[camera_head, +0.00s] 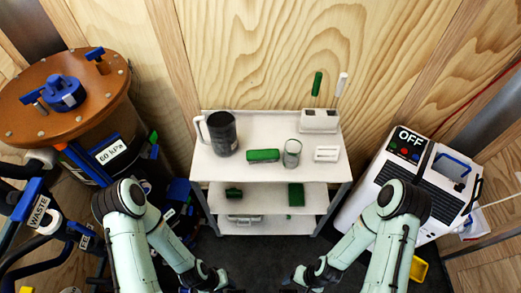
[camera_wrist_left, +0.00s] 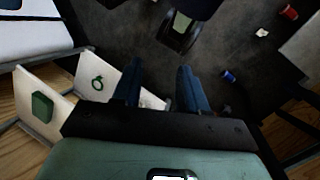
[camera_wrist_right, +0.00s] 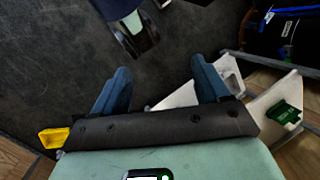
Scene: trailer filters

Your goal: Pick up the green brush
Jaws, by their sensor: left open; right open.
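A green handle (camera_head: 317,84) stands upright in a white holder (camera_head: 319,121) at the back right of the cart's top shelf, beside a white handle (camera_head: 342,85). A green, brush-like block (camera_head: 263,155) lies on the same shelf; I cannot tell for certain which is the green brush. My left gripper (camera_head: 222,279) is low in front of the cart, open and empty, its fingers apart in the left wrist view (camera_wrist_left: 159,68). My right gripper (camera_head: 294,279) is also low there, open and empty in the right wrist view (camera_wrist_right: 160,66).
The white cart (camera_head: 240,172) also carries a dark mug (camera_head: 222,134), a glass (camera_head: 292,153) and a white item (camera_head: 327,154). Its middle shelf has a green block (camera_head: 296,194) and a dark green item (camera_head: 233,193). A brown-lidded tank (camera_head: 110,110) stands left, a white machine (camera_head: 400,175) right.

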